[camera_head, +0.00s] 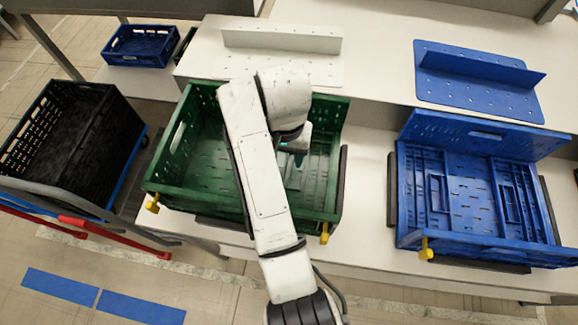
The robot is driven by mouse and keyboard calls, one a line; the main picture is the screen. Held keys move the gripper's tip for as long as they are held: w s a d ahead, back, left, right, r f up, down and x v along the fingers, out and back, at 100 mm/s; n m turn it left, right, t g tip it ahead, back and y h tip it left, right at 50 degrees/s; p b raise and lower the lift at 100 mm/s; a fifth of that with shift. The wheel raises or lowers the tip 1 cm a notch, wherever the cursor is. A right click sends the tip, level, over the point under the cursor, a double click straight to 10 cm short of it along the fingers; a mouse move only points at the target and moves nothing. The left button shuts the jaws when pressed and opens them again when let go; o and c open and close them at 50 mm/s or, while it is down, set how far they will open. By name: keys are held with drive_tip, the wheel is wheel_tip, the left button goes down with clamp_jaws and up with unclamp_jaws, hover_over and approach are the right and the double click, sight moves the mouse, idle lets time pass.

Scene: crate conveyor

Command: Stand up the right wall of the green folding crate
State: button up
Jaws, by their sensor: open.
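The green folding crate (172,165) stands on the white bench left of centre. Its left wall (182,128) and back wall (330,108) stand up. Its right wall (318,172) appears to lie folded inward over the crate floor, low at the right side. My gripper (292,158) is over the right part of the crate, near the right wall panel, with its dark and teal tips pointing down. It is open and holds nothing visible. Whether the tips touch the panel cannot be told. My arm hides the middle of the crate and part of the front wall.
A blue crate (485,133) with its back wall up and side walls folded in stands at the right. Yellow clips (324,233) sit at the front. A white bracket (282,40) and blue bracket (480,78) lie behind. A black crate (72,135) stands left. Bench space between crates is clear.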

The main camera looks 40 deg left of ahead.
sight(306, 173)
wheel_tip(306, 173, down, 7)
drive_tip(key=shift+f, duration=0.1)
idle(0.4)
clamp_jaws()
idle(0.5)
